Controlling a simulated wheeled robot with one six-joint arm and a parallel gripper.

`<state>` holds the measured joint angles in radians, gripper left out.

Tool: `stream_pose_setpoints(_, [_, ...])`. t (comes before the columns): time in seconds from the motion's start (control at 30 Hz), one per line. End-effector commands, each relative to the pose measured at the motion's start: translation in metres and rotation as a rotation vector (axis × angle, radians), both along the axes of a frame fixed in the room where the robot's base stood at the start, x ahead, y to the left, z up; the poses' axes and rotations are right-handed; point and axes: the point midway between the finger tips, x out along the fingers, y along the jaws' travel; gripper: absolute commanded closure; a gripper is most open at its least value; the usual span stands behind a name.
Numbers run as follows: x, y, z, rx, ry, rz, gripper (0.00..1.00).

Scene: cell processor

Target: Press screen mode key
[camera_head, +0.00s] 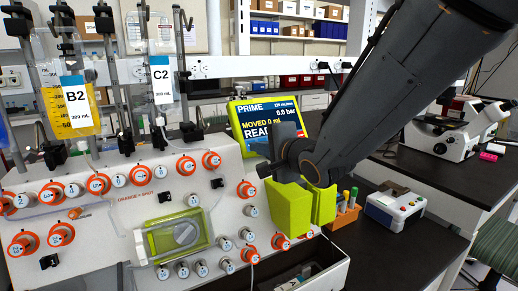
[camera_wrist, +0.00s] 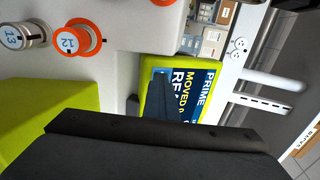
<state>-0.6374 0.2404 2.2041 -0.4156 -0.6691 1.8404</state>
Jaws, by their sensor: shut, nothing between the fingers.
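The control screen (camera_head: 254,113) is a lime-framed panel with a blue display on the cell processor. It reads PRIME, MOVED 0 mL and 0.0 bar. My gripper (camera_head: 284,133) is dark, shut and empty. It overlaps the screen's lower right part in the head view; whether it touches I cannot tell. In the wrist view the screen (camera_wrist: 188,82) appears turned sideways, and my gripper (camera_wrist: 160,95) covers part of the display and the lower frame. I cannot make out the screen mode key.
The white cell processor (camera_head: 110,215) carries several orange-ringed knobs. Lime blocks (camera_head: 290,208) stand just below my gripper. Bags B2 (camera_head: 75,105) and C2 (camera_head: 160,80) hang at left. A microscope (camera_head: 450,135) stands on the dark bench at right.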

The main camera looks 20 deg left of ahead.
Motion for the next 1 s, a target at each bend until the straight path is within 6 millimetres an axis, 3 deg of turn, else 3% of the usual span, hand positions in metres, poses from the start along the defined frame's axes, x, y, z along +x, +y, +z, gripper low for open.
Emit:
stream_pose_setpoints(0.17, [-0.004,-0.006,-0.002,-0.008,0.008,0.0,1.0])
stream_pose_setpoints(0.37, [-0.016,-0.033,0.012,-0.002,0.002,-0.006,1.0])
stream_pose_setpoints(1.0, [-0.074,-0.1,0.033,0.003,-0.003,0.003,1.0])
